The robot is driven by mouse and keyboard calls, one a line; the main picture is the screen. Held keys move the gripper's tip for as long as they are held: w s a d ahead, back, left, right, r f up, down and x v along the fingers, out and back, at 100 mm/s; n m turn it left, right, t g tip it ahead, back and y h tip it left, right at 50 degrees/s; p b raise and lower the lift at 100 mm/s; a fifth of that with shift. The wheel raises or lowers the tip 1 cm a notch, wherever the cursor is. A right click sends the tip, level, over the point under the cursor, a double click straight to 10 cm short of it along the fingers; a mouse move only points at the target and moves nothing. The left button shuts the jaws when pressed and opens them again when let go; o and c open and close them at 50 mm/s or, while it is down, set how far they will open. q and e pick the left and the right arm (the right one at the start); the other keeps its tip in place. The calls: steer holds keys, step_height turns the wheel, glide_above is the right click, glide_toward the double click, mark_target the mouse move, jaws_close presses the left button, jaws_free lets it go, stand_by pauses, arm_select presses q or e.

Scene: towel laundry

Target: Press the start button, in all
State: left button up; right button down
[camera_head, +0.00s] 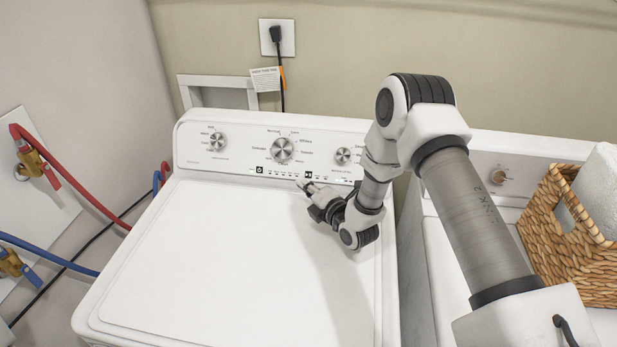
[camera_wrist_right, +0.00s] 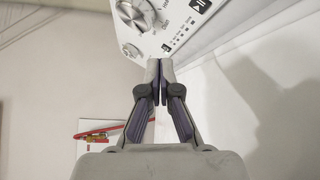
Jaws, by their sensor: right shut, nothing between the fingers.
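The white washing machine (camera_head: 230,250) stands in the middle of the head view with its lid shut. Its control panel (camera_head: 235,150) carries dials and a row of small marks. The start button, with a black play/pause icon (camera_head: 309,175), is on the panel's lower strip; it also shows at the top of the right wrist view (camera_wrist_right: 199,5). My right gripper (camera_head: 303,185) is shut and empty, its tips just below this icon in the head view. In the wrist view the fingertips (camera_wrist_right: 160,62) appear near another dark square icon (camera_wrist_right: 167,47); contact cannot be told. My left gripper is out of view.
A second white machine (camera_head: 440,250) stands at the right, with a wicker basket (camera_head: 575,250) holding something white. Red hose (camera_head: 90,200) and blue hose (camera_head: 50,255) run at the left. The lid is clear apart from my right arm above it.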

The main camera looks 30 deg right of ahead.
mark_target(309, 175)
steer(key=w+d+f+b, duration=0.2)
steer(key=w, duration=0.1)
steer(key=w+d+b, duration=0.1)
steer(key=shift+w+d+f, duration=0.15)
steer(key=shift+w+f, duration=0.05)
steer(key=shift+f, duration=0.2)
steer(key=shift+r, duration=0.1)
stand_by(1.0)
steer(key=shift+w+d+f+b, duration=0.2)
steer(key=shift+w+d+b, duration=0.1)
steer(key=shift+w, duration=0.05)
steer(key=shift+w+d+f+b, duration=0.15)
steer(key=shift+w+b, duration=0.05)
steer(key=shift+b, duration=0.1)
stand_by(0.5)
stand_by(0.4)
steer(key=shift+s+a+r+p, duration=0.4)
steer(key=shift+s+p, duration=0.15)
